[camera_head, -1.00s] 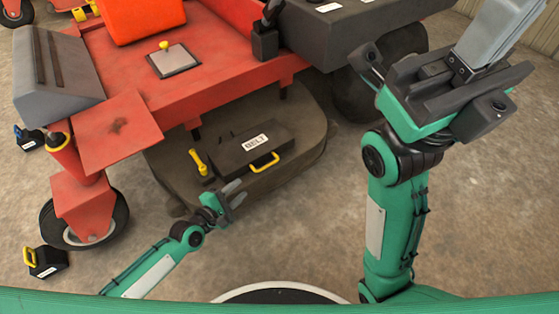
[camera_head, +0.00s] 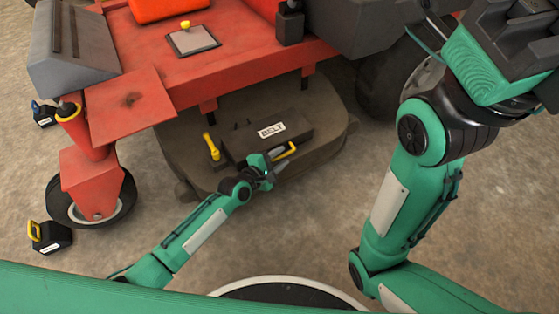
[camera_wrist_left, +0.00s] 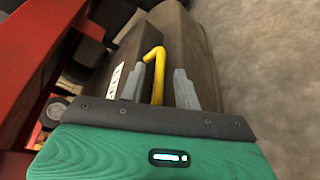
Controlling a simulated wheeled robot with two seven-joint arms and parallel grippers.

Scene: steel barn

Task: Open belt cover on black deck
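The belt cover (camera_head: 262,140) is a dark box lid with a white BELT label, lying flat and closed on the black deck (camera_head: 330,118). A yellow handle (camera_head: 289,152) is on its front side. My left gripper (camera_head: 278,164) is at this handle. In the left wrist view its open fingers (camera_wrist_left: 160,88) stand on either side of the yellow handle (camera_wrist_left: 155,66), with gaps visible. My right arm rises at the right of the head view; its gripper fingers are cut off by the frame edge.
A yellow lever (camera_head: 211,147) stands on the deck left of the cover. The red mower body (camera_head: 200,70) overhangs behind. A front caster wheel (camera_head: 95,205) and a black box with a yellow handle (camera_head: 50,237) are at left. Bare floor is at front right.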

